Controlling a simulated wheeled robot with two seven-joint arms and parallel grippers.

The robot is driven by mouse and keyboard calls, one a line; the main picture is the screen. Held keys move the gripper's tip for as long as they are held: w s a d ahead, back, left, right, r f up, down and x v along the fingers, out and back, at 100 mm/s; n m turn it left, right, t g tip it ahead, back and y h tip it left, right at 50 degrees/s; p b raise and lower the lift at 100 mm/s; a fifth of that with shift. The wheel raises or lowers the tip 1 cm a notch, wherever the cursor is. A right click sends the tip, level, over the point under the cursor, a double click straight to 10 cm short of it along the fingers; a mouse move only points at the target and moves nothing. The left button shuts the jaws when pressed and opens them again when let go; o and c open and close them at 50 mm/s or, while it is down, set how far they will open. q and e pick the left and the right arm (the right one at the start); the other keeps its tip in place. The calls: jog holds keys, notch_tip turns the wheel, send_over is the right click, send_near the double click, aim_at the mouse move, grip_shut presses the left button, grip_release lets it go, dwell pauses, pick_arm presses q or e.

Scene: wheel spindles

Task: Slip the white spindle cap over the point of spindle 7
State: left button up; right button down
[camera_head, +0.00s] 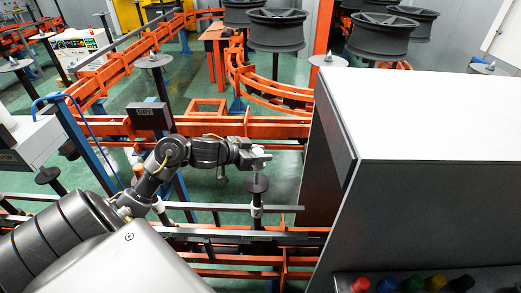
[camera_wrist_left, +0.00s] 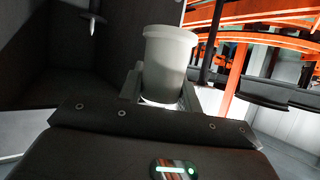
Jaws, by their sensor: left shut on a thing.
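My left gripper (camera_head: 258,157) is shut on the white spindle cap (camera_wrist_left: 168,62), which stands out between the two fingers in the left wrist view, wide rim outward. In the head view the cap is small and pale at the fingertips (camera_head: 264,154). My right gripper is not in view.
A large white-topped grey cabinet (camera_head: 430,115) stands close on the right. Red, blue, green, yellow and black caps (camera_head: 412,283) sit at the lower right. Orange conveyor rails (camera_head: 240,128) run behind, with dark wheels (camera_head: 276,30) on spindles farther back.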

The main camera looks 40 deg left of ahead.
pick_arm(q)
jog(key=shift+s+f+b, duration=0.15)
jog(key=shift+f+b, duration=1.4)
jog(key=shift+f, duration=0.55)
jog(key=shift+f+b, duration=0.3)
jog(key=shift+f, duration=0.35)
jog(key=shift+f+b, duration=0.3)
jog(key=shift+f, duration=0.25)
jog(key=shift+f+b, duration=0.3)
jog(key=shift+f, duration=0.2)
jog(key=o, duration=1)
